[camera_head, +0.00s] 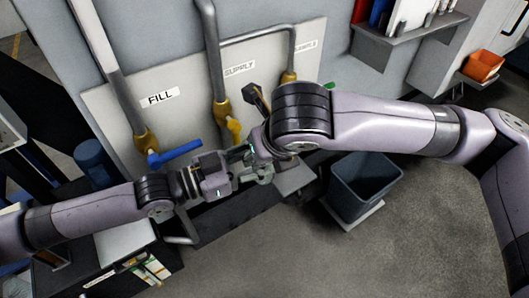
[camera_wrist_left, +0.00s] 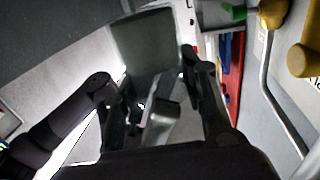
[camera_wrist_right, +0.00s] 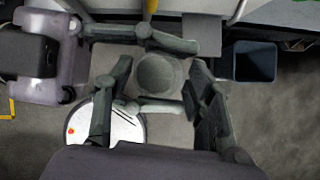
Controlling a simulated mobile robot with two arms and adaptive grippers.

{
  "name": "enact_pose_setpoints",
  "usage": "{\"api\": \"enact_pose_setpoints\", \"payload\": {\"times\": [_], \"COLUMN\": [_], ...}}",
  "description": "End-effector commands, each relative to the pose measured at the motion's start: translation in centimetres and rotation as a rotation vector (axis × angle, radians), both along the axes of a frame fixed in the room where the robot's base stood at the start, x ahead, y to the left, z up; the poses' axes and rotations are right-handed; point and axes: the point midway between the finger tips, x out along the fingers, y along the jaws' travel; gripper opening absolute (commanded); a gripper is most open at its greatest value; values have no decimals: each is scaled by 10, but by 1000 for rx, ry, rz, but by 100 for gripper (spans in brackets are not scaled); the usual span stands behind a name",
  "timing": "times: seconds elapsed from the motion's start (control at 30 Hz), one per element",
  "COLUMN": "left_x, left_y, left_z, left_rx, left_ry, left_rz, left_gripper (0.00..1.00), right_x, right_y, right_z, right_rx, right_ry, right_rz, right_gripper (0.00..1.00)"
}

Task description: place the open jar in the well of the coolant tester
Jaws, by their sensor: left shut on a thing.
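My left gripper (camera_head: 250,160) reaches in from the left in front of the pipe panel. In the right wrist view its fingers (camera_wrist_right: 158,75) are closed around a round grey jar (camera_wrist_right: 157,72), seen from above; its opening is hard to make out. In the left wrist view a grey shape (camera_wrist_left: 162,120), likely the jar, lies between the fingers. My right gripper (camera_wrist_right: 160,92) is over the jar, its fingers apart on either side with visible gaps. In the head view my right wrist hides most of it. I cannot identify the coolant tester in any view.
The wall panel holds pipes labelled FILL (camera_head: 160,98) and SUPPLY, with a blue lever (camera_head: 175,153) and a yellow lever (camera_head: 233,128) close behind my left arm. A dark bin (camera_head: 362,190) stands on the floor to the right. The floor in front is clear.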

Motion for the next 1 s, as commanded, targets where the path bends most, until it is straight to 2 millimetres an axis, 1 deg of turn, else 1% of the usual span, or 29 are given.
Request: {"api": "enact_pose_setpoints", "payload": {"times": [0.03, 0.33, 0.37, 0.5, 0.6, 0.87, 1.0], "left_x": [0, -1, -1, -1, 0, 0, 0], "left_y": [-1, -2, -2, -2, -1, -1, -1], "left_z": [1, 1, 1, 1, 1, 1, 1], "left_rx": [-2, -3, -3, -3, -2, -2, -1], "left_ry": [-1, -1, -1, -1, -1, -1, 0], "left_rz": [-1, -3, -3, -3, -2, -1, -1], "left_gripper": [15, 15, 15, 15, 15, 15, 15], "right_x": [-2, -3, -3, -3, -3, -2, -3], "right_y": [2, 5, 5, 5, 4, 2, 1], "right_z": [0, 1, 1, 1, 1, 0, 6], "right_rx": [5, 11, 11, 11, 9, 7, 6], "right_ry": [1, 4, 3, 3, 3, 2, -1], "right_rz": [7, 12, 12, 11, 10, 6, 5], "right_gripper": [39, 20, 48, 58, 64, 64, 64]}}
